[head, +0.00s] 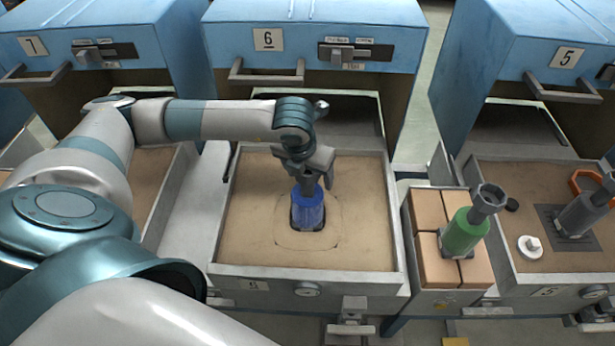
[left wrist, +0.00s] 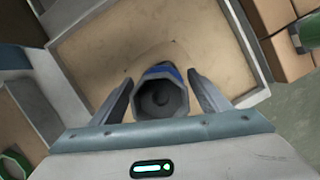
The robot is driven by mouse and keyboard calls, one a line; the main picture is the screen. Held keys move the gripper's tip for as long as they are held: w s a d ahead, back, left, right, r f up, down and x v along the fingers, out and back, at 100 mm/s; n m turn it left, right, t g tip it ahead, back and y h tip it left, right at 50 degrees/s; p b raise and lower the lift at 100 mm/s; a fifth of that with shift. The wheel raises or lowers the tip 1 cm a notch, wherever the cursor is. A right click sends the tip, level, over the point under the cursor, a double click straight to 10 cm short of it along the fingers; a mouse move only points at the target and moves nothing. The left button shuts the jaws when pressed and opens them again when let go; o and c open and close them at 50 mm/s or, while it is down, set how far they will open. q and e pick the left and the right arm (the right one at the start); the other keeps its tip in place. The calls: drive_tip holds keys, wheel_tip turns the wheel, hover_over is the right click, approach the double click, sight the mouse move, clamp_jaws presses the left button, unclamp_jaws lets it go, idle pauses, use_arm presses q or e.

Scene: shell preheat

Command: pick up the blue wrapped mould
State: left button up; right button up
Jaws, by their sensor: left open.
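The blue wrapped mould (head: 308,211) stands upright in the sand-coloured bed of the tray under the number 6 unit. In the left wrist view its grey cup-shaped top (left wrist: 160,98) faces the camera, with a strip of the blue wrap (left wrist: 163,71) showing beyond it. My left gripper (head: 318,178) is right above the mould, with its fingers pointing down around the grey top. In the left wrist view the fingers (left wrist: 163,92) stand apart on either side of the top, with gaps visible. My right gripper is not in view.
The tray's raised rim (head: 300,278) surrounds the mould. A green wrapped mould (head: 464,235) stands on brown blocks (head: 437,262) to the right. Another grey mould (head: 580,217) and a white knob-like piece (head: 530,246) are in the number 5 tray. The number 6 unit's handle (head: 267,76) juts out behind my arm.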

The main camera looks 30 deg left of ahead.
use_arm(q)
drive_tip(key=c, duration=1)
clamp_jaws()
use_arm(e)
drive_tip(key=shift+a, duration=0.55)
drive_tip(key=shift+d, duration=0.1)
use_arm(q)
drive_tip(key=shift+r, duration=0.15)
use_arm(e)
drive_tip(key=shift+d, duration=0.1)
